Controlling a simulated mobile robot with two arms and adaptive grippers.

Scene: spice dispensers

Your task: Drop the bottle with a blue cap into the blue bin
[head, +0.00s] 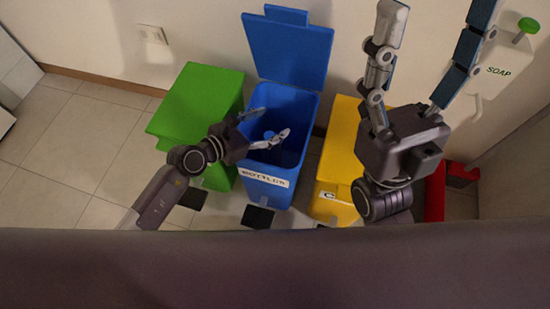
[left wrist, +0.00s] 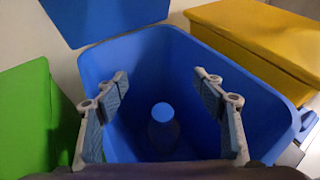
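The blue bin (head: 267,186) stands open with its lid (head: 288,45) raised against the wall. Its walls also fill the middle of the left wrist view (left wrist: 265,110). A bottle with a blue cap (left wrist: 163,112) is inside the bin, between and below my left fingers, with the cap facing up. Its lower part is dark and hard to make out. My left gripper (head: 265,126) is open over the bin mouth, and its spread fingers, apart from the bottle, show in the left wrist view (left wrist: 165,95). My right gripper (head: 438,15) is open and empty, fingers pointing up, at the right.
A closed green bin (head: 200,100) stands left of the blue bin and a closed yellow bin (head: 335,150) right of it. A red bin (head: 436,195) is partly hidden behind my right arm. A soap dispenser (head: 502,70) hangs on the wall. Tiled floor (head: 75,140) is clear at left.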

